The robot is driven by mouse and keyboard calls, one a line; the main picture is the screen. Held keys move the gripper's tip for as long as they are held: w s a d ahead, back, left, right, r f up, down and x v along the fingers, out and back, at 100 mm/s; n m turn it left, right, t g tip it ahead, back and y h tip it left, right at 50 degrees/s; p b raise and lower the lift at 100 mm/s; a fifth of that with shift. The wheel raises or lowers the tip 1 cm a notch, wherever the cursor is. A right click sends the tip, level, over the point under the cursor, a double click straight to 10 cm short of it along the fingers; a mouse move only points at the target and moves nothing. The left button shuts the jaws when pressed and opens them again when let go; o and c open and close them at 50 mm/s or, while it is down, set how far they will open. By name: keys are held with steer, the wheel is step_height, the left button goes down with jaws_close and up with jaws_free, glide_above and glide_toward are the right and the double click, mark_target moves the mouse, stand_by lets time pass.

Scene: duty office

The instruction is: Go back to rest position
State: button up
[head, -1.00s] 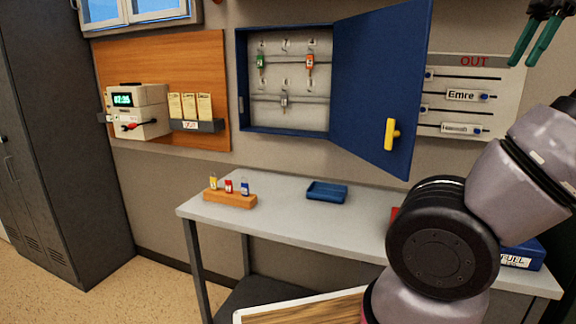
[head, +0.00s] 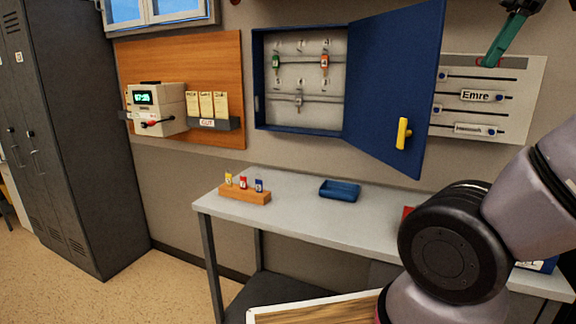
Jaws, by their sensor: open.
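My gripper (head: 507,38) is at the top right edge of the head view, in front of the sign board on the wall. Only part of its green fingers shows, and the rest is cut off by the frame. It appears empty and apart from the open blue key cabinet door (head: 395,85). My arm fills the lower right and hides part of the table.
The key cabinet (head: 258,85) holds several tagged keys. A grey table (head: 300,205) bears a wooden block (head: 243,195) with three coloured tags and a blue tray (head: 340,190). A time clock (head: 157,108) hangs left. Dark lockers (head: 70,150) stand left. Floor is free at lower left.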

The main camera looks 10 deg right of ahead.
steer(key=w+a+f+m+t, duration=0.1)
steer(key=a+f+m, duration=0.2)
steer(key=a+m, duration=0.2)
steer(key=w+a+f+m+t+h, duration=0.1)
steer(key=a+f+m, duration=0.3)
steer(key=a, duration=0.7)
steer(key=w+a+f+m+t, duration=0.2)
steer(key=a+m, duration=0.4)
steer(key=a, duration=0.3)
steer(key=shift+f, duration=0.65)
